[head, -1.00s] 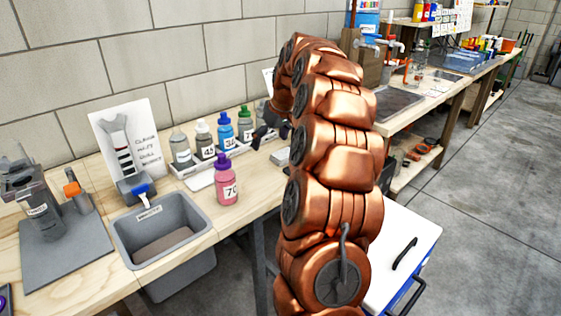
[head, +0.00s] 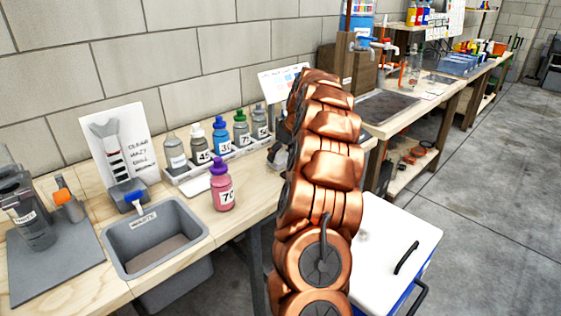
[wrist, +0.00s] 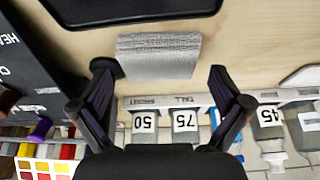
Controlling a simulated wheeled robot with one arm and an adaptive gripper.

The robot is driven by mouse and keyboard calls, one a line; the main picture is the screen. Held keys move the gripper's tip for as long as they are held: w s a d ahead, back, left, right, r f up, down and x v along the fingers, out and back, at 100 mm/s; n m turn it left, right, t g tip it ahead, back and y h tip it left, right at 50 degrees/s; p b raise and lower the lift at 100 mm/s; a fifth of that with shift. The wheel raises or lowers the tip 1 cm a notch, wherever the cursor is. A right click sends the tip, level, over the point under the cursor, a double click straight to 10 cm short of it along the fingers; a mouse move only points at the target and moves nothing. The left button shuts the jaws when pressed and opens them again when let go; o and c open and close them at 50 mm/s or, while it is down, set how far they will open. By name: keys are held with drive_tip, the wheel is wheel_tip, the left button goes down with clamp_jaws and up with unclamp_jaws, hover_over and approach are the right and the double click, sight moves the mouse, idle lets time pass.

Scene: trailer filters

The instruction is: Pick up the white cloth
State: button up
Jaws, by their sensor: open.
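The white cloth (wrist: 158,58) shows in the wrist view as a folded, pale grey-white woven pad lying flat on the wooden bench. It is in front of the bottle rack, near the bottles marked 50 and 75. My gripper (wrist: 161,72) is open, with its two dark fingers spread on either side of the cloth and nothing held between them. The left finger's tip looks close to the cloth's edge; I cannot tell whether it touches. In the head view my copper arm hides most of the gripper and the cloth.
The rack (head: 212,168) of numbered bottles stands by the wall. A pink bottle (head: 222,190) with a purple cap stands in front of it. A grey waste bin (head: 155,237) is set into the bench on the left. A white-topped cooler (head: 400,250) stands on the floor at right.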

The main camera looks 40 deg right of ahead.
drive_tip(key=shift+x, duration=1.05)
drive_tip(key=shift+c, duration=0.3)
drive_tip(key=c, duration=0.7)
drive_tip(key=shift+c, duration=0.2)
drive_tip(key=shift+r, duration=0.15)
drive_tip(key=shift+w+r, duration=0.1)
drive_tip(key=shift+r, duration=1.6)
drive_tip(key=s+a+r+b, duration=0.1)
drive_tip(key=s+a, duration=0.2)
drive_tip(key=s, duration=1.2)
drive_tip(key=shift+s+a+r, duration=0.2)
drive_tip(key=shift+s+a, duration=0.05)
drive_tip(key=shift+s, duration=0.15)
